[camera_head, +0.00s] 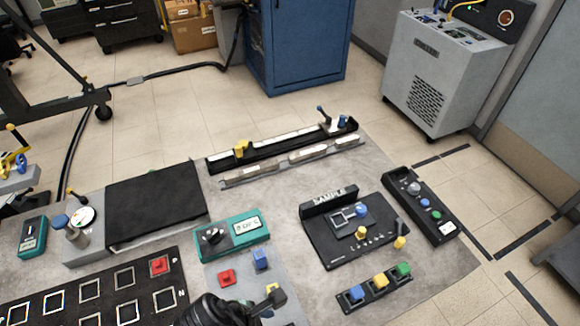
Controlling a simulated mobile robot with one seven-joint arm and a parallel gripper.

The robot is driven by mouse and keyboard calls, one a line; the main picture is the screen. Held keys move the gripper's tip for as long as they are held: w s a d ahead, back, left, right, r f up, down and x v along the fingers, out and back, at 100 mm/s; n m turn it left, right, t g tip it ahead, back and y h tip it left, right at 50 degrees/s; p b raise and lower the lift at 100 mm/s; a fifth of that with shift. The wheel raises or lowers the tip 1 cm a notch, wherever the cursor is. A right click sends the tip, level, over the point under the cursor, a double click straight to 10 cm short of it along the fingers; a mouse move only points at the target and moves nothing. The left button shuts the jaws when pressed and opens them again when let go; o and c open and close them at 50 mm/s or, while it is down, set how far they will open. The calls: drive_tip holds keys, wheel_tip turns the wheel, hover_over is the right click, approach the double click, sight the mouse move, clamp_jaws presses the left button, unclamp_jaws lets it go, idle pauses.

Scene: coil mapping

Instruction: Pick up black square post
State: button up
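What seems to be my gripper (218,311), dark and rounded, enters at the bottom edge to the left of the post. A red block (227,278) and a blue block (260,259) stand on the same plate, behind the gripper and post.
A teal meter box (232,236) stands behind the plate. A black board with white squares (92,291) lies left. A black panel with coloured knobs (330,238) and a strip with blue, yellow and green blocks (366,296) lie right. Bare mat (285,215) shows between.

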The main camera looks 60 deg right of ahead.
drive_tip(key=x, duration=0.5)
drive_tip(key=p+x, duration=0.1)
drive_tip(key=x, duration=0.5)
drive_tip(key=shift+a+f, duration=0.2)
drive_tip(key=shift+c, duration=0.2)
clamp_jaws()
